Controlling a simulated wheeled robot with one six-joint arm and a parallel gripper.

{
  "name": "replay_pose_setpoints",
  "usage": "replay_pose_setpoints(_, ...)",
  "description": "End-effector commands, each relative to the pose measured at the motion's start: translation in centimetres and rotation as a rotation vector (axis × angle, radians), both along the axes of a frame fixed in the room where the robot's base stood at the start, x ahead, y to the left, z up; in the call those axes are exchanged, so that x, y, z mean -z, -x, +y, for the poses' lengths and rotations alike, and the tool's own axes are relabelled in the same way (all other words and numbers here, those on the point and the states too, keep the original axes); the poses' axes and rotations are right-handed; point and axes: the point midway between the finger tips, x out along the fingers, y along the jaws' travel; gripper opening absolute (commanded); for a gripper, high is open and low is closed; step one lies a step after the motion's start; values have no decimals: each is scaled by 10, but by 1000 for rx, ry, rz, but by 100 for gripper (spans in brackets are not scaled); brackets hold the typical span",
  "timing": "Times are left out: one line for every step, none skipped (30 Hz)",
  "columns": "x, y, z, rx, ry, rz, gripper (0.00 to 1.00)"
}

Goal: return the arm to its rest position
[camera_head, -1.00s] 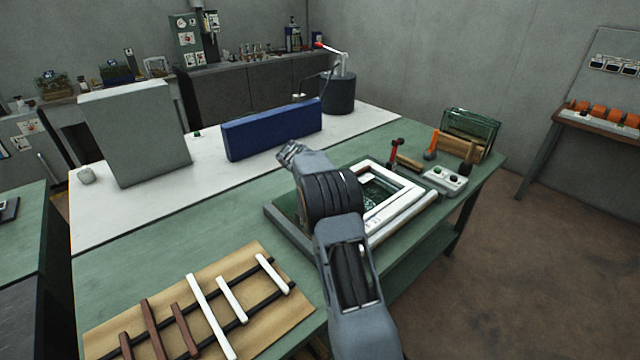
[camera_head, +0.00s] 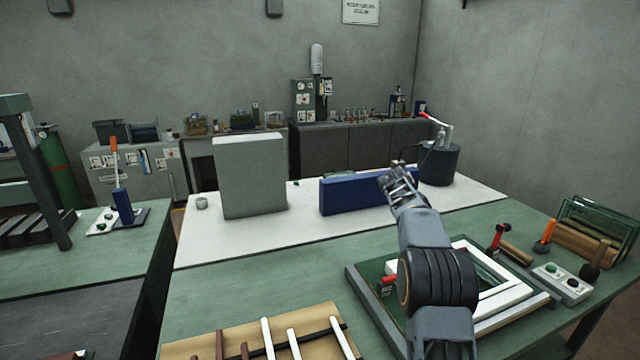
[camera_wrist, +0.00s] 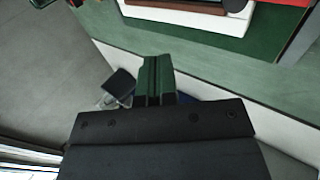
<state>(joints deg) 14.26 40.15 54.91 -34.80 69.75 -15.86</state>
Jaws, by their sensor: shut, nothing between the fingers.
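My gripper (camera_head: 390,176) is raised over the bench in the head view, in front of the right part of a blue panel (camera_head: 345,196). My arm reaches up to it from the lower right, passing in front of a white frame (camera_head: 504,283) on the bench. In the wrist view my gripper (camera_wrist: 157,62) shows as two dark green-tinted fingers lying side by side. The fingers are shut with nothing between them.
The bench top (camera_head: 240,290) is green with a white strip (camera_head: 225,243) behind. A grey block (camera_head: 250,178) stands at the left, and a dark blue cylinder (camera_head: 440,165) stands behind the gripper. A control box (camera_head: 562,283) and tools lie at the right. A brown board (camera_head: 270,338) with slats lies in front.

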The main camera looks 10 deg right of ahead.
Motion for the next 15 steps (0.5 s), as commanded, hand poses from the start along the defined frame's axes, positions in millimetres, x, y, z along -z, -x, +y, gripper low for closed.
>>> replay_pose_setpoints(8,-1,3,9,-24,-16,0)
replay_pose_setpoints(17,-1,6,15,-42,-13,0)
replay_pose_setpoints(31,2,9,22,-67,0,0)
replay_pose_setpoints(44,7,14,30,-94,10,0)
replay_pose_setpoints(52,13,19,40,-121,13,0)
replay_pose_setpoints(58,23,28,52,-160,14,0)
replay_pose_setpoints(61,31,38,61,-190,10,0)
replay_pose_setpoints(63,41,48,69,-221,7,0)
replay_pose_setpoints(63,56,62,81,-262,-2,0)
replay_pose_setpoints(62,69,74,91,-292,-8,0)
replay_pose_setpoints(61,81,86,99,-321,-18,0)
replay_pose_setpoints(59,99,101,110,-359,-28,0)
replay_pose_setpoints(57,114,113,119,-386,-37,0)
replay_pose_setpoints(56,128,124,126,-413,-45,0)
replay_pose_setpoints(54,148,139,135,-445,-58,0)
